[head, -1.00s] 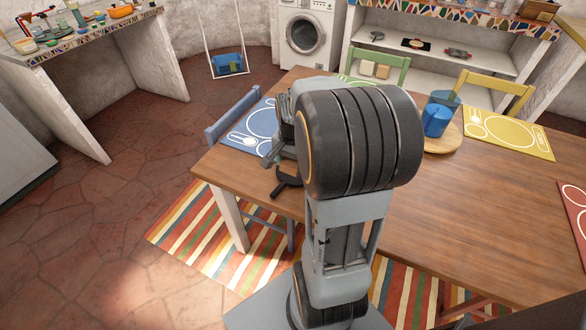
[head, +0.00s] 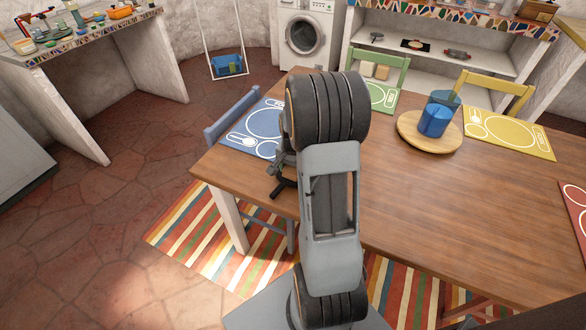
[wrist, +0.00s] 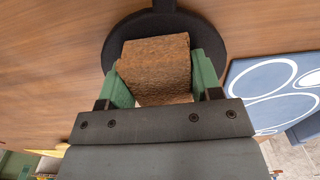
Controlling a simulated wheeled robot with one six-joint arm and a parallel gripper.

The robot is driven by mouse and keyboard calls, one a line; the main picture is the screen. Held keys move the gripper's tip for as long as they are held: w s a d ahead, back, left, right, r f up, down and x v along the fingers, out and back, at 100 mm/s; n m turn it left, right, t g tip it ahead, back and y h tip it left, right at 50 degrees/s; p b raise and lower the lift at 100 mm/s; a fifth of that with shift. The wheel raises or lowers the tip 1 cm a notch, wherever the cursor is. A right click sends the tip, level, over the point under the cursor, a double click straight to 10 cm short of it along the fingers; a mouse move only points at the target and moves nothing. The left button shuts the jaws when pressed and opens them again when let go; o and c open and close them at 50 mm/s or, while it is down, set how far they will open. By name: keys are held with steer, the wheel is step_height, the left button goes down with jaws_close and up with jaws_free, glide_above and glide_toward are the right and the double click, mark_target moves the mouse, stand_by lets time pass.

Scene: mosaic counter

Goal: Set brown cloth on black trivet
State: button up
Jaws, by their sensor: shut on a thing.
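The brown cloth (wrist: 153,68), a rough, block-shaped bundle, sits between the green fingers of my gripper (wrist: 155,72) in the wrist view. My gripper is shut on it. The black trivet (wrist: 218,38) is a round dark disc on the wooden table, with a narrow handle running to the top edge of the view. The cloth overlaps the disc in this view and hides its middle. I cannot tell whether the cloth touches it. In the head view my arm hides the cloth, and a dark piece shows beside my gripper near the table's left edge.
The wooden table (head: 430,200) has much bare surface on the right. A blue placemat (head: 262,122) lies near its left end. A round wooden board (head: 408,130) holds a blue cup (head: 434,120) and another blue vessel. Blue, green and yellow chairs stand around the table.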

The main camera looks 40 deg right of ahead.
steer(key=shift+f, duration=0.15)
steer(key=o, duration=1)
steer(key=shift+o, duration=0.2)
step_height(320, 180, up, 12)
steer(key=p, duration=0.1)
steer(key=s+a+r+n+t, duration=0.1)
steer(key=s+a+n, duration=0.4)
steer(key=a, duration=0.4)
steer(key=s+a+r+n+t, duration=0.2)
steer(key=s+a+n, duration=0.4)
steer(key=a, duration=0.4)
steer(key=shift+n, duration=0.7)
steer(key=shift+r, duration=0.15)
